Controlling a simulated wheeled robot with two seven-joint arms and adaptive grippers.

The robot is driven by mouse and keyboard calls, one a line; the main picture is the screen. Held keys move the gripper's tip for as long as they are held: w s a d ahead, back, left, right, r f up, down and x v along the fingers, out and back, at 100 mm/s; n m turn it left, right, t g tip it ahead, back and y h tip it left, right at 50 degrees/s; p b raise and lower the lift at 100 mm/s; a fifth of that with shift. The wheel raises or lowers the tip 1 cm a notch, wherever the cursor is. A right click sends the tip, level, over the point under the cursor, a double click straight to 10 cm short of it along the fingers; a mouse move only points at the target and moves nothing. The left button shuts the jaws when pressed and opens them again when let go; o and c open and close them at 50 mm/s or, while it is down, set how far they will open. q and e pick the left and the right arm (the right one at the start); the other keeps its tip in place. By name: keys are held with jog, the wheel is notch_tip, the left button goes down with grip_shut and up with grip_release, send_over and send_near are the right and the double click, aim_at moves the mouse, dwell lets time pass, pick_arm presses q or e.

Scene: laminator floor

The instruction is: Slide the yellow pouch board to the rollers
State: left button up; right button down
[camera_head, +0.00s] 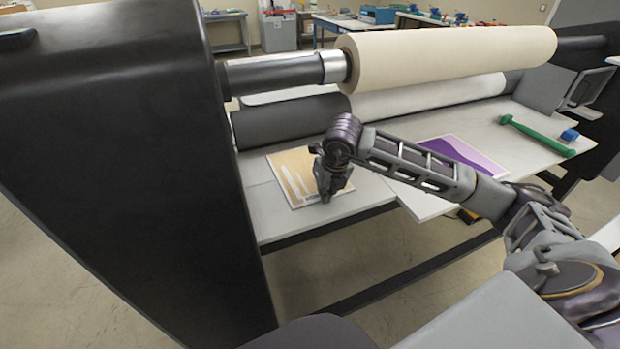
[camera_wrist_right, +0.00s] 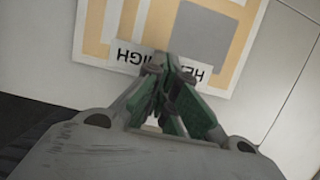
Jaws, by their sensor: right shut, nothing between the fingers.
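The yellow pouch board (camera_head: 288,172), a flat board with a tan-yellow and white print, lies on the white feed table left of centre in the head view. Dark rollers (camera_head: 290,121) run just behind it. My right gripper (camera_head: 325,199) is over the board's near right part, pointing down, fingers shut and empty. In the right wrist view the shut green fingertips (camera_wrist_right: 165,70) are at the board's edge, over a white label with partly hidden black lettering. I cannot tell whether they touch the board (camera_wrist_right: 115,30). My left gripper is not in view.
A purple and white board (camera_head: 455,155) lies to the right on the table. A green roller tool (camera_head: 537,135) and a small blue block (camera_head: 569,135) are farther right. A large cream roll (camera_head: 450,57) hangs above. The black machine side (camera_head: 110,130) closes off the left.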

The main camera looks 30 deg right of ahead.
jog(key=shift+a, duration=0.35)
dwell(0.4)
jog(key=shift+w+b, duration=0.25)
jog(key=shift+b, duration=0.2)
